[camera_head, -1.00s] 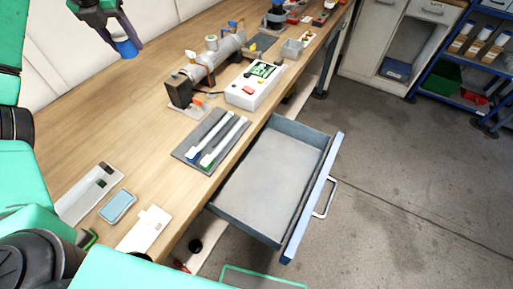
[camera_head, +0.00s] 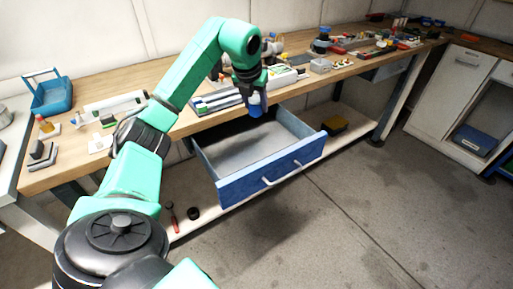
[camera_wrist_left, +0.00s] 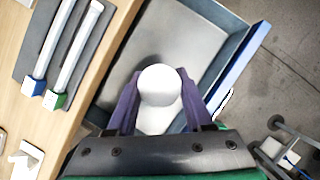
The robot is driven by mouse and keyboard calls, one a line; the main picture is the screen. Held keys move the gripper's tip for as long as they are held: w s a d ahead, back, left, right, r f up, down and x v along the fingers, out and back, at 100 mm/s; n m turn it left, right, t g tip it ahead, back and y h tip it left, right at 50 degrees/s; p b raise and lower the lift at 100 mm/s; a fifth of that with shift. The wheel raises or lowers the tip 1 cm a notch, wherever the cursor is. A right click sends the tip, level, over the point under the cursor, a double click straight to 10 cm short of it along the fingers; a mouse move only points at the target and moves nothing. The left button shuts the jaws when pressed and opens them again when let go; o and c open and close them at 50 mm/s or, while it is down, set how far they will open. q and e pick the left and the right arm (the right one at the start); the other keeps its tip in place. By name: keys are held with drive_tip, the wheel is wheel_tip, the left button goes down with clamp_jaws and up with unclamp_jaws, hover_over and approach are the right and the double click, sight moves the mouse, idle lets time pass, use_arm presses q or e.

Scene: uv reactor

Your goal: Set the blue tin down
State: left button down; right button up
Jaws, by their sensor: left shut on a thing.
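The blue tin (camera_head: 257,109) is held in my left gripper (camera_head: 254,97), above the open blue drawer (camera_head: 272,176) and close to the bench's front edge. In the left wrist view the tin's pale round top (camera_wrist_left: 160,84) sits between the two dark fingers, with the grey drawer floor (camera_wrist_left: 150,38) behind it. The left gripper is shut on the tin. The tin's underside is hidden in the wrist view, and I cannot tell its exact height above the drawer floor. My right gripper is not in view.
The drawer floor looks empty where it shows. Two white tubes with blue and green ends (camera_wrist_left: 72,55) lie on a grey mat on the bench. A blue basket (camera_head: 52,96) stands at the bench's left. More equipment lines the bench at the back right.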

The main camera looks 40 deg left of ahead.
use_arm(q)
hover_over(257, 150)
drive_tip(key=s, duration=0.1)
wheel_tip(257, 150, down, 7)
drive_tip(key=f, duration=0.9)
drive_tip(key=shift+s+d, duration=0.15)
drive_tip(key=shift+d, duration=0.1)
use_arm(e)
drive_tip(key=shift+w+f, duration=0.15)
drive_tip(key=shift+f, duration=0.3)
use_arm(q)
drive_tip(key=shift+f+b, duration=0.1)
drive_tip(key=shift+b, duration=0.2)
drive_tip(key=shift+c, duration=1.5)
unclamp_jaws()
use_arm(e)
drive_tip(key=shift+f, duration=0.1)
